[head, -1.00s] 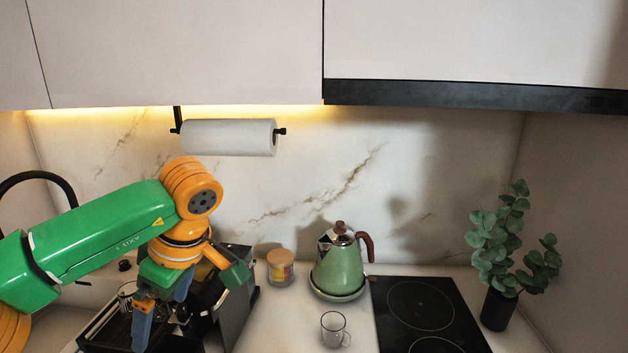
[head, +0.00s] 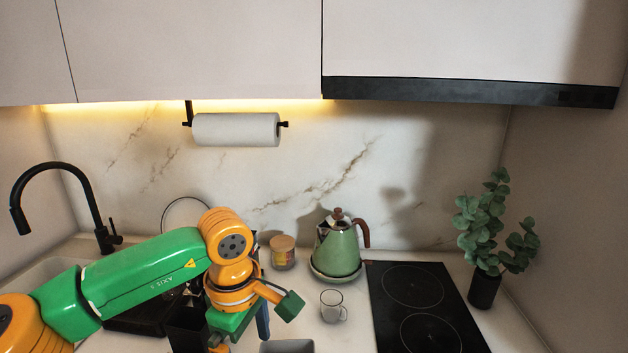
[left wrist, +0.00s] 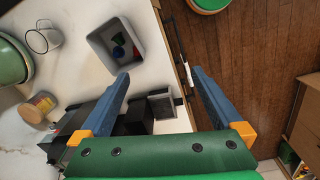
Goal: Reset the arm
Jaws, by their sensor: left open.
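My left arm (head: 150,268), green and orange, comes in from the left in the head view and bends down over the counter. My left gripper (head: 240,338) points downward near the bottom edge, its fingers partly hidden or cut off. In the left wrist view the left gripper (left wrist: 160,78) has its two blue fingers wide apart with nothing held between them. A grey bin (left wrist: 103,45) with small coloured items lies just beyond the left finger in that view. My right gripper is not in view.
A green kettle (head: 338,250), a glass mug (head: 332,307) and a lidded jar (head: 283,252) stand right of the arm. A black cooktop (head: 413,285) and a plant (head: 490,235) are farther right. A black faucet (head: 90,200) stands at left. Black items crowd the counter below the arm.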

